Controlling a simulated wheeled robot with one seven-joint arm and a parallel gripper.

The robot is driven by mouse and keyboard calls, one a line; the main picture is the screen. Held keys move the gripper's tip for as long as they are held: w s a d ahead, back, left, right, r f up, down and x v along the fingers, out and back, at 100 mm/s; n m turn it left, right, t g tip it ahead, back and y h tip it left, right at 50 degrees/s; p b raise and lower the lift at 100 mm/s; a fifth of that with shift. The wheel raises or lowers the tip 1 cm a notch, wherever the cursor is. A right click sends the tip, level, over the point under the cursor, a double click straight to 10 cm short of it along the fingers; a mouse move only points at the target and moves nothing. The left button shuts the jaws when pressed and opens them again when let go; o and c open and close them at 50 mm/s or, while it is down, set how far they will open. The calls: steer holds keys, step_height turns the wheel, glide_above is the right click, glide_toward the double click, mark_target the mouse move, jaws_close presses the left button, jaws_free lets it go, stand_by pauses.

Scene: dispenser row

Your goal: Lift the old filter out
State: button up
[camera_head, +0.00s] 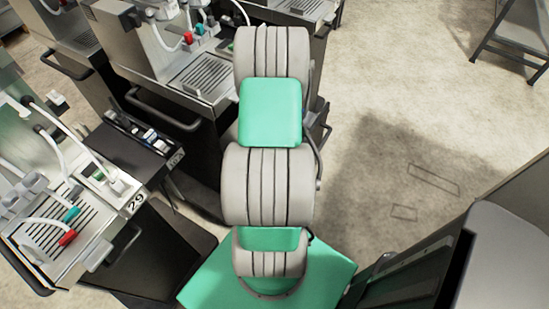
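I cannot make out an old filter in this view. A steel dispenser with the label 29 (136,201) stands at the left, with a slotted drip tray (42,238) and white hoses with red and blue-green ends. My arm runs up the middle of the picture in grey and green segments. My gripper does not show, so its position and whether it holds anything are hidden.
Another dispenser (150,75) stands behind the first, with a dark handle (163,112) on its front. A narrow black tray (138,135) of small items lies between them. A metal-legged table (515,35) is at the upper right. The floor (400,100) right of my arm is mostly clear.

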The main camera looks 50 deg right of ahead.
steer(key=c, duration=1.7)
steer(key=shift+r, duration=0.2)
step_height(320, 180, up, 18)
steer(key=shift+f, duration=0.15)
